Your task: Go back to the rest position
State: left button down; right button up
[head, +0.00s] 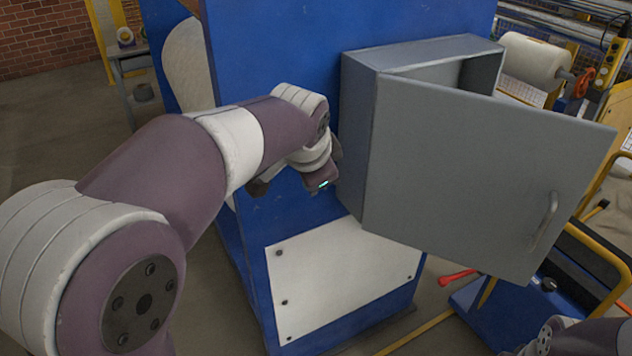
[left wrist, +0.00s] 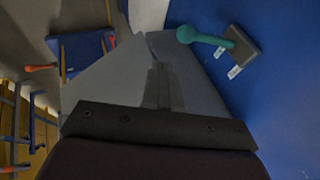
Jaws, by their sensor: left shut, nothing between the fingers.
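My left arm reaches in from the left in the head view, and its wrist is in front of the blue machine housing (head: 275,55), just left of the grey cabinet (head: 410,165). The cabinet's door (head: 480,170) hangs open toward me, with a handle (head: 545,222) at its right. My left gripper (left wrist: 163,85) is shut and empty in the left wrist view, with the grey cabinet behind its fingers. Its fingertips are hard to make out in the head view. My right gripper is not in view.
A teal-handled grey box (left wrist: 240,45) is on the blue wall in the left wrist view. A blue cart with a yellow rail (head: 595,250) and a red handle (head: 457,277) stand below the door. A white film roll (head: 530,62) is behind. Floor at the left is open.

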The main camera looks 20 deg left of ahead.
pick_arm(q)
jog(key=s+d+f+n+g, duration=0.1)
jog(key=s+f+n, duration=0.3)
jog(key=s+f, duration=0.4)
jog(key=s+f+n+g+h+b, duration=0.1)
jog(key=s+f+n+g, duration=0.3)
jog(key=s+f, duration=0.5)
notch_tip(320, 180, down, 5)
jog(key=shift+s+d+n, duration=0.15)
jog(key=shift+d+n, duration=0.25)
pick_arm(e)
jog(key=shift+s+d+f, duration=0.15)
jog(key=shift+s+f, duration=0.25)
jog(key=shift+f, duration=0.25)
